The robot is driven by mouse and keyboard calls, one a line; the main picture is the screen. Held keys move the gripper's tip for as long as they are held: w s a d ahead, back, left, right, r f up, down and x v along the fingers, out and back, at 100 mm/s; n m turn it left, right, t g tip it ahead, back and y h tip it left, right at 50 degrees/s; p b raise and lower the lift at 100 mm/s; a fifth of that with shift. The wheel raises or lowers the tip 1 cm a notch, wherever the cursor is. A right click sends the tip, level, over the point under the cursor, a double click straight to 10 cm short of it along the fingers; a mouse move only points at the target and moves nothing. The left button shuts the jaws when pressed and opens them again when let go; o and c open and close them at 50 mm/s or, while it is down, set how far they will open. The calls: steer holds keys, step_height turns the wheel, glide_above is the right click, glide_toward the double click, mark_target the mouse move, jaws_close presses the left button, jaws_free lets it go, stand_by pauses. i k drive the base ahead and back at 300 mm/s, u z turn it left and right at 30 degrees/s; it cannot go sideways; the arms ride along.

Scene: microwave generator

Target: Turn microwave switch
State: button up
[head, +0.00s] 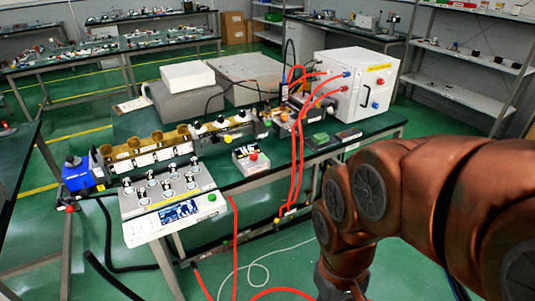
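In the head view, a white control panel (170,200) with several dark-and-white knobs, a green button (212,197) and a small lit screen (179,211) sits at the front left of the bench. To its right is a small white box (250,158) with a red-orange knob. A white cube-shaped unit (341,91) with red and blue fittings stands at the back right. I cannot tell which control is the microwave switch. My copper-coloured arm comes in from the right and bends down to the bottom edge, apart from these controls. My gripper's fingers are out of the picture.
The green-topped bench (232,178) carries a brass-coloured waveguide row (150,152) and grey boxes (246,77). Red hoses (298,150) hang over its front edge and run to the floor. A metal shelf (467,60) stands at the right. Green floor lies in front of the bench.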

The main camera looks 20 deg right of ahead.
mark_target(253, 156)
steer(key=u, duration=0.1)
steer(key=i, duration=1.2)
steer(key=u, duration=0.55)
